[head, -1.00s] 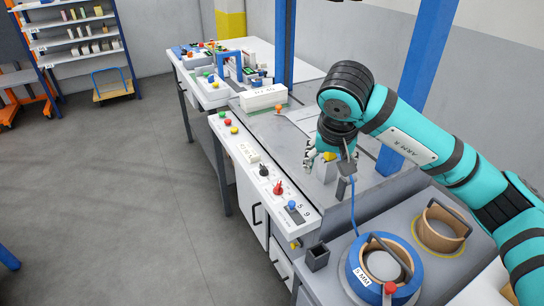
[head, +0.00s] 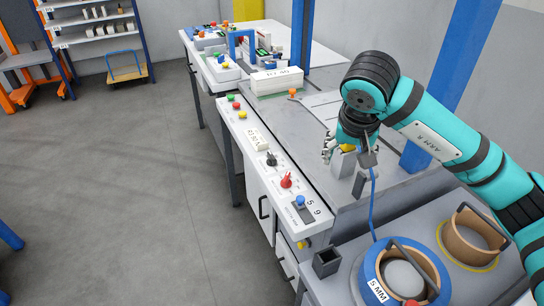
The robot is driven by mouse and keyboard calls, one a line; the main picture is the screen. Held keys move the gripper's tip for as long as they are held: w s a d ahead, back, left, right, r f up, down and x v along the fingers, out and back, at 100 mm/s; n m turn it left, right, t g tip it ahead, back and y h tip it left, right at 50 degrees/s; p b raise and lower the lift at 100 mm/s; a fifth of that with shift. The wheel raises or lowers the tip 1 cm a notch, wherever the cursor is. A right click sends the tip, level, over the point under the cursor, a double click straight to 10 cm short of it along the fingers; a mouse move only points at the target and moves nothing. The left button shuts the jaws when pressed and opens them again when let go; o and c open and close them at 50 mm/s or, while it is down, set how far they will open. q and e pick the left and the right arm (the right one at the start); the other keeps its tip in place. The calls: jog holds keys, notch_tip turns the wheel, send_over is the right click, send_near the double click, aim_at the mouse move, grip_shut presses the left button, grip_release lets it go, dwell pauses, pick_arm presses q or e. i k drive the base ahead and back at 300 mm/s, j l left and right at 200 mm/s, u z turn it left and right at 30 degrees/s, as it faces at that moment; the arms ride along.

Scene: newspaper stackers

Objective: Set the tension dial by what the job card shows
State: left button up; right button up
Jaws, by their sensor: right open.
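The sloping white control panel (head: 268,168) runs along the bench front. The small print is unreadable, so I cannot tell which knob is the tension dial. A small pale card or plate (head: 256,140) with blurred marks sits on the panel; I cannot tell if it is the job card. My right gripper (head: 346,150) is open above the grey machine top, behind the panel, apart from the knobs. My left gripper is out of view.
A blue strap reel (head: 370,274) marked "5 MM" and a tan reel (head: 473,239) lie at lower right. A dark open box (head: 326,262) stands near the panel's end. A white lettered block (head: 277,80) sits farther back.

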aim_at(271, 161)
jog(key=k+j, duration=0.3)
jog(key=k, duration=0.15)
jog(key=k+j, duration=0.25)
jog(key=k, duration=0.25)
